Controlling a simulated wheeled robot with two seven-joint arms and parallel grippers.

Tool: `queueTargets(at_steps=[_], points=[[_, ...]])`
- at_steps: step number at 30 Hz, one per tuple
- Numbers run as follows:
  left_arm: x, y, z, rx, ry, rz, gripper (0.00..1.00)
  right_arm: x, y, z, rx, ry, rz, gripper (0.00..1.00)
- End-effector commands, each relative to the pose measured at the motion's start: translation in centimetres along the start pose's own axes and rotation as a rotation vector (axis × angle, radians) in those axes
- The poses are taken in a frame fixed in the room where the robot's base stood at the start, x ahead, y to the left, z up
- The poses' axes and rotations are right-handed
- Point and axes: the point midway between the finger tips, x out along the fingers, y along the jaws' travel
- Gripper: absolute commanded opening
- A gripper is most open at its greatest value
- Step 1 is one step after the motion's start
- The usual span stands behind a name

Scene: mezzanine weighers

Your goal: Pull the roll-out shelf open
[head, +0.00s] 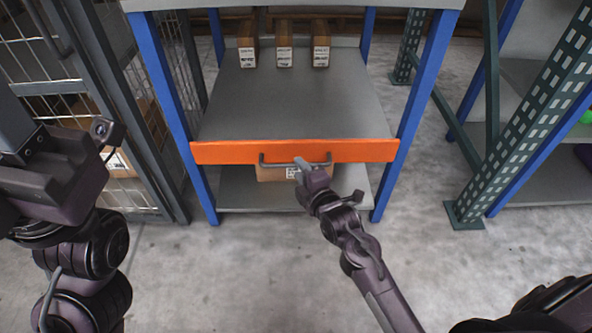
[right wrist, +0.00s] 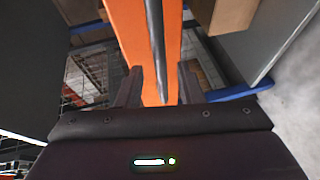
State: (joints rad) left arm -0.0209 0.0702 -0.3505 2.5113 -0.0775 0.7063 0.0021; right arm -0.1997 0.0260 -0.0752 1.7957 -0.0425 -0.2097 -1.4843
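The roll-out shelf (head: 225,152) has an orange front panel and a grey deck between blue posts. Its front lies across the two front posts. A grey bar handle (head: 275,164) is fixed on the middle of the panel. In the right wrist view the handle (right wrist: 155,45) runs between the fingers. My right gripper (head: 302,166) is at the right part of the handle. Its fingers (right wrist: 158,85) are apart, with gaps visible on both sides of the bar. My left gripper (head: 60,175) is at the left edge, away from the shelf; its fingers cannot be made out.
Three narrow cartons (head: 284,57) stand at the back of the deck. Another carton (head: 275,174) sits on the lower level behind the handle. A mesh cage (head: 150,110) stands left, and a green perforated rack post (head: 520,110) right. The concrete floor in front is clear.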

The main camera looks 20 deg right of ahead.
Motion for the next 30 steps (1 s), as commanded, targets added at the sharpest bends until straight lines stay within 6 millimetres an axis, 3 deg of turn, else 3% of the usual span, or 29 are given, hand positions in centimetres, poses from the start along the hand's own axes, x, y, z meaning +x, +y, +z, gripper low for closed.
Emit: queueTargets(at_steps=[6,17,25,30], points=[[0.4,0.5,-0.4,0.002,0.035,0.020,0.36,2.9,-0.2,0.0,0.003,0.000,0.001,0.34],[0.8,0.6,-0.5,0.003,0.041,0.025,0.36,3.5,-0.1,-0.1,0.002,0.001,-0.002,0.34],[0.8,0.6,-0.5,0.003,0.041,0.025,0.36,3.5,-0.1,0.0,0.002,0.001,-0.002,0.00],[0.8,0.6,-0.5,0.002,0.041,0.025,0.36,3.5,-0.1,0.0,0.002,0.001,-0.002,0.00]])
